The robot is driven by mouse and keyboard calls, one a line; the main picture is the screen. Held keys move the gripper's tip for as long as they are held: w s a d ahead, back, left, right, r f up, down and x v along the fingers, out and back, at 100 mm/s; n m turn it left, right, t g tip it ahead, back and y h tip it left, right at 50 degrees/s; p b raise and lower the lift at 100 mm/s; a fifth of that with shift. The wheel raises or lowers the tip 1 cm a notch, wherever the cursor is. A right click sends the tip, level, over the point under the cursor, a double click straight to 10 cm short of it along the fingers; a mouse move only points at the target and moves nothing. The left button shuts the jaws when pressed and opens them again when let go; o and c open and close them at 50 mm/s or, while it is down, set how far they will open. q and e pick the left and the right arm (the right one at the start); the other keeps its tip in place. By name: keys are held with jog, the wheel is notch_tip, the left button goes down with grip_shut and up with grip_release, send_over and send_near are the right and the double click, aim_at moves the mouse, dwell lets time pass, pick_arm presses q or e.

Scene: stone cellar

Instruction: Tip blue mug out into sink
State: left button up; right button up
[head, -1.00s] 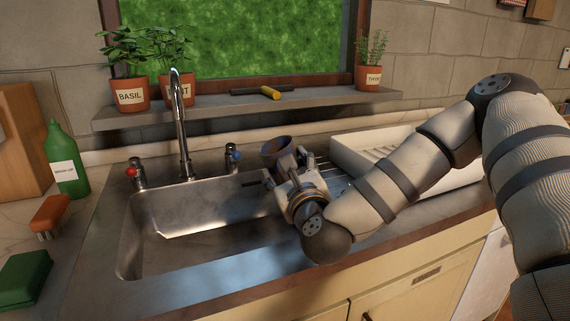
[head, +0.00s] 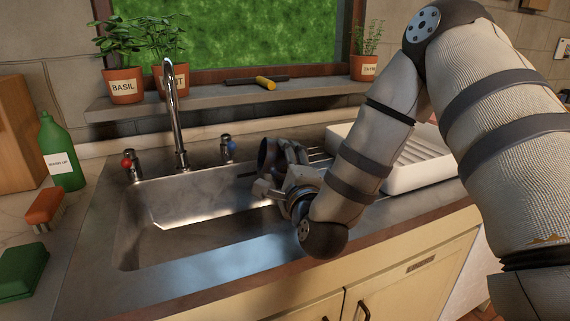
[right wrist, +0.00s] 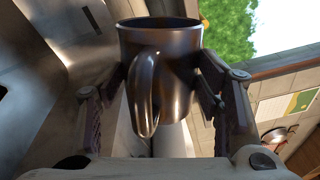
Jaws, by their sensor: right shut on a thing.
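The blue mug (head: 264,156) looks dark and is tilted on its side in the head view, its mouth turned left towards the sink. It is at the back right of the steel sink basin (head: 185,222), partly hidden by my gripper. In the right wrist view the mug (right wrist: 178,72) is between both fingers, handle towards the camera. My right gripper (head: 281,164) is shut on its body. The inside of the mug and any contents cannot be made out. My left gripper is not in view.
The tall tap (head: 177,120) stands behind the basin, with red (head: 128,163) and blue (head: 230,146) handles beside it. A white dish rack (head: 405,168) is to the right. A green bottle (head: 60,155), orange brush (head: 45,206) and green sponge (head: 22,270) are at left. The basin looks clear.

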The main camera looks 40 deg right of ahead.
jog(key=shift+a+n, duration=0.15)
jog(key=shift+n, duration=0.35)
jog(key=shift+w+a+f+n, duration=0.1)
jog(key=shift+f+n, duration=0.1)
jog(key=shift+n, duration=0.4)
jog(key=shift+a+f+n, duration=0.15)
jog(key=shift+n, duration=0.45)
jog(key=shift+d+r+m, duration=0.15)
jog(key=shift+r+m, duration=0.05)
jog(key=shift+m, duration=0.4)
jog(key=shift+d+r+m, duration=0.1)
jog(key=shift+r+m, duration=0.05)
jog(key=shift+m, duration=0.45)
jog(key=shift+d+r+m, duration=0.1)
jog(key=shift+r+m, duration=0.05)
jog(key=shift+m, duration=0.45)
jog(key=shift+d+r+m, duration=0.15)
jog(key=shift+r+m, duration=0.15)
jog(key=shift+m, duration=0.8)
